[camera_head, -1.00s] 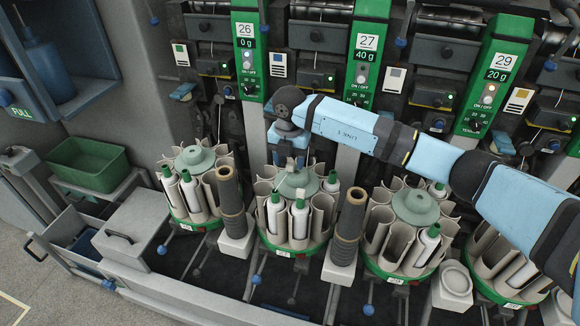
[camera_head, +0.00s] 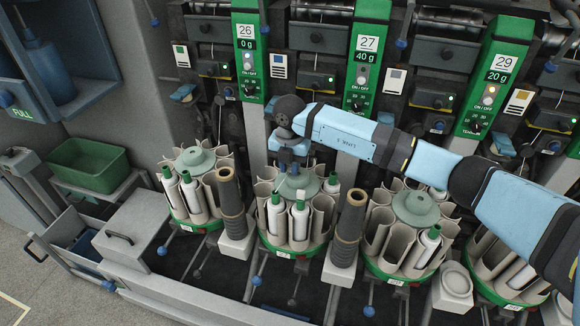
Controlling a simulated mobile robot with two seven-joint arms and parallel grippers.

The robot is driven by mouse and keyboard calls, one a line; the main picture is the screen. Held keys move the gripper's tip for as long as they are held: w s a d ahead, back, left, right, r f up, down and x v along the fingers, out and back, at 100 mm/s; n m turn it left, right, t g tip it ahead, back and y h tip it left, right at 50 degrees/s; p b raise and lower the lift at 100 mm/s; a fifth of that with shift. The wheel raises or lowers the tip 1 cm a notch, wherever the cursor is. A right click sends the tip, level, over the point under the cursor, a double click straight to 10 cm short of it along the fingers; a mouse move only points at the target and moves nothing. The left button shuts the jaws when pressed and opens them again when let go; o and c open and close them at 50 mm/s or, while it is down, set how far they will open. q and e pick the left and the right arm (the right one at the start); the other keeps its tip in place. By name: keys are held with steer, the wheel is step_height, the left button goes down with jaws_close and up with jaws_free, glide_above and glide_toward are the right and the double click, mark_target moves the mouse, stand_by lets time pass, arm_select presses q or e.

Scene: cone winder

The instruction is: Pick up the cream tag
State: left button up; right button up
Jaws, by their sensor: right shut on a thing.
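My right gripper (camera_head: 293,168) points down over the green-based bobbin magazine (camera_head: 284,250) below the panel marked 27. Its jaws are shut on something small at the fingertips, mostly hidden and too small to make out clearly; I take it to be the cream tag. A small pale patch (camera_head: 300,193) shows just below the fingertips, near the top of a white bobbin with a green tip (camera_head: 299,220). I cannot tell whether this patch is part of the tag. My left gripper is not in view.
Similar magazines stand left (camera_head: 195,220) and right (camera_head: 408,275). A green bin (camera_head: 90,167) and a grey box (camera_head: 130,230) are at left. Machine panels rise behind.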

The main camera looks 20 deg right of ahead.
step_height(320, 180, up, 23)
steer(key=p, duration=0.1)
steer(key=shift+p, duration=0.35)
stand_by(0.3)
steer(key=shift+f, duration=0.2)
